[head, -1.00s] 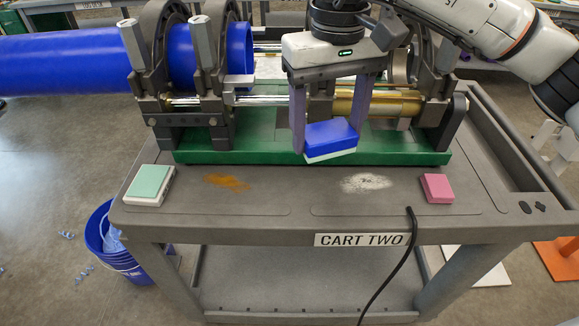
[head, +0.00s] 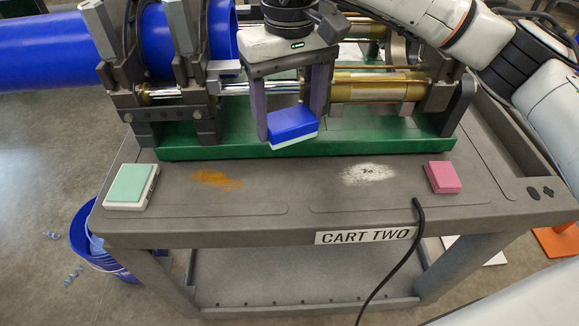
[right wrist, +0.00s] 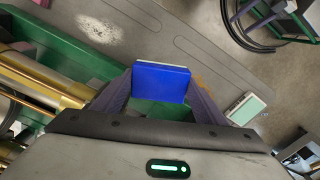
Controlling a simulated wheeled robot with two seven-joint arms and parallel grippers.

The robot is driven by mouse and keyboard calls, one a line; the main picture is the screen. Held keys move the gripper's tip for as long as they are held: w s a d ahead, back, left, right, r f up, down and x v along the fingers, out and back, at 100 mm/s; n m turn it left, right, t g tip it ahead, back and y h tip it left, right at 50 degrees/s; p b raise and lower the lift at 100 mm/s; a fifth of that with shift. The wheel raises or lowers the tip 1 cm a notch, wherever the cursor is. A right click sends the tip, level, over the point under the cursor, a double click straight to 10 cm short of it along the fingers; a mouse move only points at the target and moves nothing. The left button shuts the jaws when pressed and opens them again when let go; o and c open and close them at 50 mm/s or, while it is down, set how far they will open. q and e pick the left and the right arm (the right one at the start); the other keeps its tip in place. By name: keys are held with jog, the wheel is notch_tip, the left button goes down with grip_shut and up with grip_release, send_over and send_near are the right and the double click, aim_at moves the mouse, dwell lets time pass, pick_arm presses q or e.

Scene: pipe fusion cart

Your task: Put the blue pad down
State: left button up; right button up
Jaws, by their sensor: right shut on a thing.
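The blue pad (head: 293,123), with a pale underside, is held between the fingers of my right gripper (head: 290,128). The gripper is shut on it. The pad hangs above the cart top, in front of the green base of the pipe machine. In the right wrist view the pad (right wrist: 161,82) sits between both fingertips, its blue face toward the camera. My left gripper is not in view.
The grey cart (head: 290,222) carries a mint-green pad on a white block (head: 131,186) at left and a pink pad (head: 443,177) at right. Between them lie an orange stain (head: 216,180) and a white powdery patch (head: 370,174). The green machine base (head: 390,142) stands behind.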

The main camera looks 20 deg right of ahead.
notch_tip(320, 180, down, 13)
jog(key=shift+f+p, duration=0.1)
jog(key=shift+p, duration=0.4)
jog(key=shift+f+b, duration=0.15)
jog(key=shift+b, duration=0.15)
jog(key=o, duration=1)
jog(key=shift+o, duration=0.2)
